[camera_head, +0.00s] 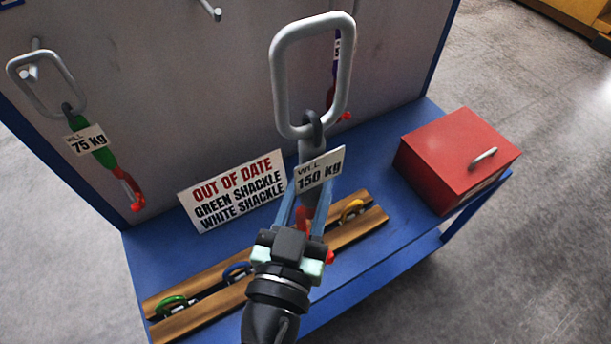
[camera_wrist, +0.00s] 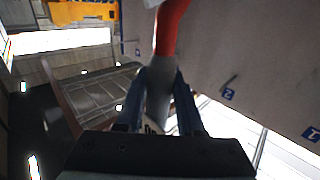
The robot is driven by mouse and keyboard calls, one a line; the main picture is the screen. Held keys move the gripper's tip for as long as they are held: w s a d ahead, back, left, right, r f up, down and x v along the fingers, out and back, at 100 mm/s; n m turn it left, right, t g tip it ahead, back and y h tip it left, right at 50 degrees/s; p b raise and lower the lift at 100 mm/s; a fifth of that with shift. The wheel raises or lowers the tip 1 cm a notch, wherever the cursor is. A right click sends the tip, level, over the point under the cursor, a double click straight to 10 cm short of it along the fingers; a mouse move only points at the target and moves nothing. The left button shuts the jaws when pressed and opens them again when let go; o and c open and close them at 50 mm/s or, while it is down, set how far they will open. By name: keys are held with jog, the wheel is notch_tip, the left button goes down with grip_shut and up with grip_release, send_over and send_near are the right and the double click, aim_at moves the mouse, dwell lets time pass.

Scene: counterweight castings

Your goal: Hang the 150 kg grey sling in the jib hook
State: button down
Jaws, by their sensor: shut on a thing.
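The grey sling (camera_head: 309,150) stands in front of the board in the head view, with a large pale metal ring (camera_head: 278,90) at its top and a white "WLL 150 kg" tag (camera_head: 320,172). My gripper (camera_head: 307,202) is shut on its grey strap just below the tag. In the wrist view the grey strap (camera_wrist: 159,98) is between my fingers (camera_wrist: 158,105), and a red part (camera_wrist: 172,28) of the sling is beyond them. Red hook parts show beside my gripper in the head view, partly hidden by it. I see no jib hook in either view.
A green 75 kg sling (camera_head: 90,145) hangs on a board peg at left. Another sling (camera_head: 335,62) is partly hidden behind the ring. The blue bench (camera_head: 390,225) holds an out-of-date sign (camera_head: 232,192), a wooden rack (camera_head: 205,285) with coloured shackles and a red box (camera_head: 455,150).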

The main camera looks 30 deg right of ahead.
jog(key=shift+s+r+b, duration=0.2)
jog(key=shift+s+b, duration=0.35)
jog(key=shift+s, duration=0.9)
